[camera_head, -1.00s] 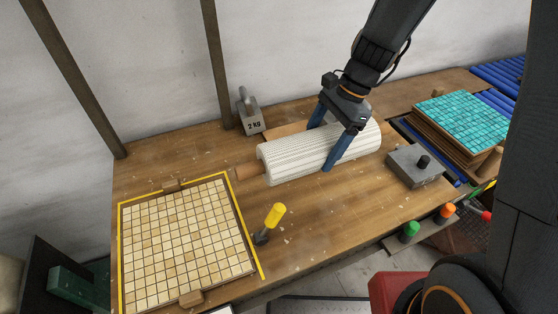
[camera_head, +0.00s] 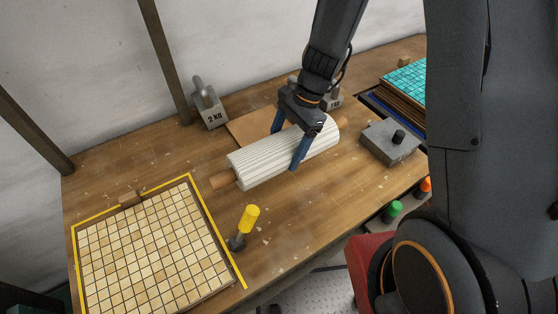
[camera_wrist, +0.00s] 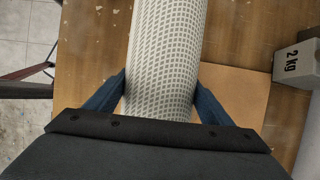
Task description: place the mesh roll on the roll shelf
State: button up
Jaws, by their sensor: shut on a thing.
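The mesh roll (camera_head: 250,168) is a white, ribbed cylinder with wooden core ends, lying at a slant over the middle of the bench. My gripper (camera_head: 285,150) is shut on it from above, with a blue finger on either side near its middle. In the wrist view the mesh roll (camera_wrist: 165,60) runs lengthwise between the two blue fingers. Whether its underside touches the bench I cannot tell. I cannot make out a roll shelf in these views.
A 2 kg weight (camera_head: 210,110) and another weight (camera_head: 333,101) stand behind the roll, beside a flat brown board (camera_head: 243,131). A tile sheet (camera_head: 150,250) lies front left, near a yellow-handled tool (camera_head: 249,218). A grey block (camera_head: 390,142) and teal tile stack (camera_head: 405,80) are at right.

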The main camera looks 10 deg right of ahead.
jog(key=shift+f+p, duration=0.5)
jog(key=shift+f, duration=2.4)
jog(key=shift+f, duration=0.15)
jog(key=o, duration=1.4)
